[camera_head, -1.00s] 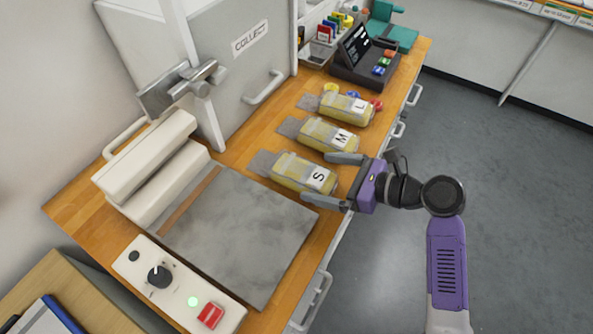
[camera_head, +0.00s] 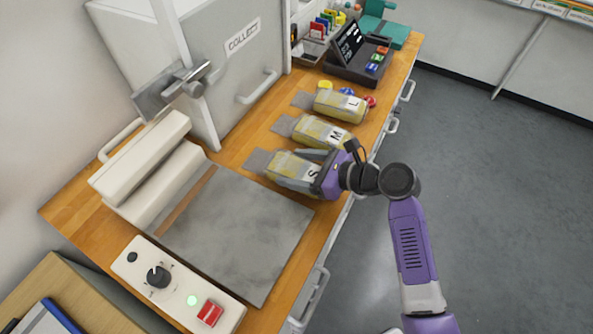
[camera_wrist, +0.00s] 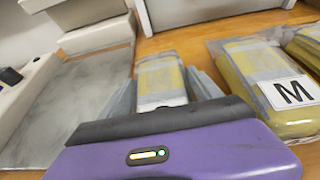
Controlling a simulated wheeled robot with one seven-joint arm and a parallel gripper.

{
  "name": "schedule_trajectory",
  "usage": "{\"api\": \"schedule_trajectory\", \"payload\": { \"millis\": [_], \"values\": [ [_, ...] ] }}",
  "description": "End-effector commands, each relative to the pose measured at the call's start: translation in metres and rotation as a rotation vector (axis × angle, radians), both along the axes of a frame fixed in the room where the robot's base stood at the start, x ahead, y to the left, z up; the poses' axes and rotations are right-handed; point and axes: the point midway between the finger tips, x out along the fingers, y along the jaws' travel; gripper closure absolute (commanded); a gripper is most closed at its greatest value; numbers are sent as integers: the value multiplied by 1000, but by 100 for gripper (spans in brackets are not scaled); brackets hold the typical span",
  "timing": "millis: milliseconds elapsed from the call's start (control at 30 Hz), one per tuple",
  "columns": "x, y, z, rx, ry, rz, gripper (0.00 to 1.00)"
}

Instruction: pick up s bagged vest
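The S bagged vest (camera_head: 290,169) is a clear bag with a yellow and grey vest and a white S label, lying on the wooden counter (camera_head: 232,150). My gripper (camera_head: 298,170) is low over its near end, with one finger along each long side. In the wrist view the S bag (camera_wrist: 162,80) lies between the two grey fingers of my gripper (camera_wrist: 163,90). The fingers look spread around it; whether they touch it is hard to tell. The palm hides the near end of the bag and part of its label.
The M bagged vest (camera_head: 320,131) lies close beside my gripper's upper finger, with the L bagged vest (camera_head: 340,104) beyond it. A grey flat plate (camera_head: 240,235) of the sealer lies on the other side. A COLLECT locker (camera_head: 232,70) stands behind.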

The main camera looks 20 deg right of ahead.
Motion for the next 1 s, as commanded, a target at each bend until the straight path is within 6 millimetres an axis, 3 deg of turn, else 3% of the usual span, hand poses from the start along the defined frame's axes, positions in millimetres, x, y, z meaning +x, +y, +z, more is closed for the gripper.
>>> {"api": "schedule_trajectory", "payload": {
  "millis": [33,200,467,667,867,1000],
  "values": [
    [0,0,0,0,0,0,40],
    [0,0,0,0,0,0,72],
    [0,0,2,0,-1,0,72],
    [0,0,14,0,-3,1,72],
    [1,0,49,-2,-7,1,72],
    [1,0,89,-4,-9,0,72]
  ]
}}
